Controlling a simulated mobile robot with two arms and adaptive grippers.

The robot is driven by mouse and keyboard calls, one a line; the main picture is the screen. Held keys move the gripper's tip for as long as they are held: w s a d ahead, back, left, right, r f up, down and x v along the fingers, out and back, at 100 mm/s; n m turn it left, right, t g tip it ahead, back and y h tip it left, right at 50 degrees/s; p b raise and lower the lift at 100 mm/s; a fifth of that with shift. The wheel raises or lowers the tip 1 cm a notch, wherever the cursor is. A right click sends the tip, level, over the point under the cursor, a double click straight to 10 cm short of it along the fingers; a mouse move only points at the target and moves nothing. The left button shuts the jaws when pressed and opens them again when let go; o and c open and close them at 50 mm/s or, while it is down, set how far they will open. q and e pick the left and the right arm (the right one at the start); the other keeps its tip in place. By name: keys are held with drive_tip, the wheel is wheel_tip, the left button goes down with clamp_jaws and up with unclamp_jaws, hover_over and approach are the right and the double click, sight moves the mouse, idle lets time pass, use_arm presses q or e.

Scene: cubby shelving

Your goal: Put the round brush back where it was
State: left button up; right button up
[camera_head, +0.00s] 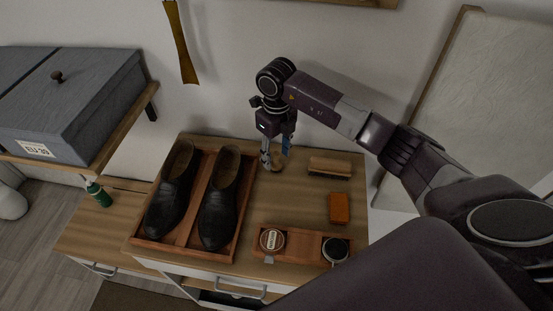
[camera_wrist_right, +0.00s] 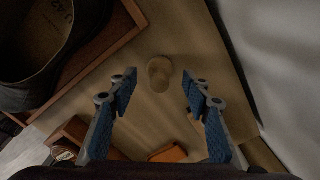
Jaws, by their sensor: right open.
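The round brush (camera_head: 278,162), a small tan round piece, is on the wooden cabinet top, partly hidden behind my right gripper (camera_head: 276,150). In the right wrist view the brush (camera_wrist_right: 160,73) shows between and just beyond the blue-padded fingertips of the right gripper (camera_wrist_right: 158,82). The fingers are open, with a visible gap on either side of the brush. The gripper points down over it from above; the exact height is hard to tell. My left gripper is out of view.
A wooden tray with black shoes (camera_head: 219,200) stands left of the gripper. A rectangular brush (camera_head: 330,167) and an orange block (camera_head: 339,208) lie to its right. A small tray (camera_head: 300,243) with tins is at the front. The wall is close behind.

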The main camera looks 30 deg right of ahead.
sight(277, 153)
wheel_tip(277, 153, up, 10)
drive_tip(key=shift+r+b, duration=0.1)
drive_tip(key=shift+b, duration=1.15)
